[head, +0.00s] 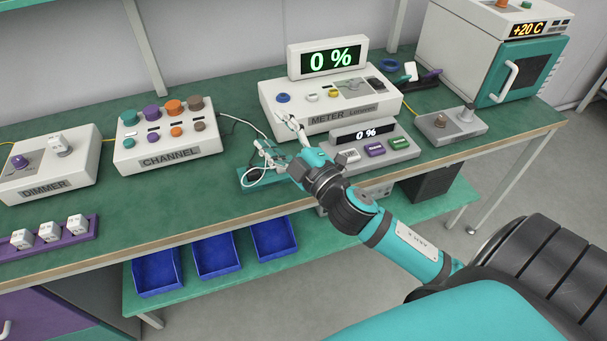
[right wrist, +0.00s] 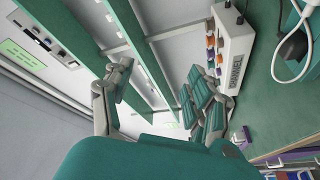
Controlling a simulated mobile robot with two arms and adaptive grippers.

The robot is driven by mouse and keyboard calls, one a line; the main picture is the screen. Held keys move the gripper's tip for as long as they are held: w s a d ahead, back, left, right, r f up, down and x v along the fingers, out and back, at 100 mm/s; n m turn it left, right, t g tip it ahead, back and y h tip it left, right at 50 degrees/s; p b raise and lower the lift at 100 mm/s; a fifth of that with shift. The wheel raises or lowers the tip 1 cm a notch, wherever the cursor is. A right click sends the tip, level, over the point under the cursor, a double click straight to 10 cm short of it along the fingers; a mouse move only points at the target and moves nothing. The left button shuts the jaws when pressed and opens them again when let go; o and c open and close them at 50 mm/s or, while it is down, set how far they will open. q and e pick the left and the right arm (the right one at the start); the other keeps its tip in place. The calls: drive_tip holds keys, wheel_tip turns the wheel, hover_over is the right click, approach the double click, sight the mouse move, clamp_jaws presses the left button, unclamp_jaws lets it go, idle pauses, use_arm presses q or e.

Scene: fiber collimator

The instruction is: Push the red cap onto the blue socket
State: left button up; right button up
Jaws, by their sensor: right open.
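A blue round piece (head: 283,98) sits at the left of the METER unit's (head: 297,113) top; it may be the blue socket. I cannot make out a clear red cap in either view. My right gripper (head: 277,138) is open in front of the METER unit's left end, its fingers spread and apart from the blue piece. It shows nothing between its fingers. In the right wrist view its two fingers (right wrist: 158,85) stand wide apart. My left gripper is not in view.
A CHANNEL box (head: 166,153) with several coloured knobs and a DIMMER box (head: 45,188) stand to the left. A white cable and dark piece (head: 256,174) lie below my gripper. A small display box (head: 375,158) and an oven (head: 500,55) stand to the right.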

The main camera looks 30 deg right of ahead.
drive_tip(key=s+a+r+n+g+y, duration=0.25)
drive_tip(key=a+r+n+y, duration=0.55)
drive_tip(key=n+y, duration=0.55)
wheel_tip(320, 180, down, 3)
drive_tip(key=s+a+n+g+h, duration=0.1)
drive_tip(key=s+a+n+g, duration=0.15)
drive_tip(key=n+g, duration=0.8)
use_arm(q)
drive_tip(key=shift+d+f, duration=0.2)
use_arm(e)
drive_tip(key=d+f+n+g+h, duration=0.1)
drive_tip(key=d+f+h, duration=0.1)
drive_tip(key=d+h, duration=0.4)
drive_tip(key=s+d+f+n+g+h, duration=0.1)
drive_tip(key=d+h, duration=0.6)
drive_tip(key=d, duration=0.7)
wheel_tip(320, 180, down, 2)
drive_tip(key=shift+s+d+f+n, duration=0.25)
drive_tip(key=shift+d+n, duration=0.1)
drive_tip(key=shift+n, duration=0.35)
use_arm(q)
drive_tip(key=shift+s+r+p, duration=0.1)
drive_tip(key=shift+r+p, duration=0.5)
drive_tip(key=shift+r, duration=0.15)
use_arm(e)
drive_tip(key=x, duration=1.2)
drive_tip(key=shift+d+f, duration=0.1)
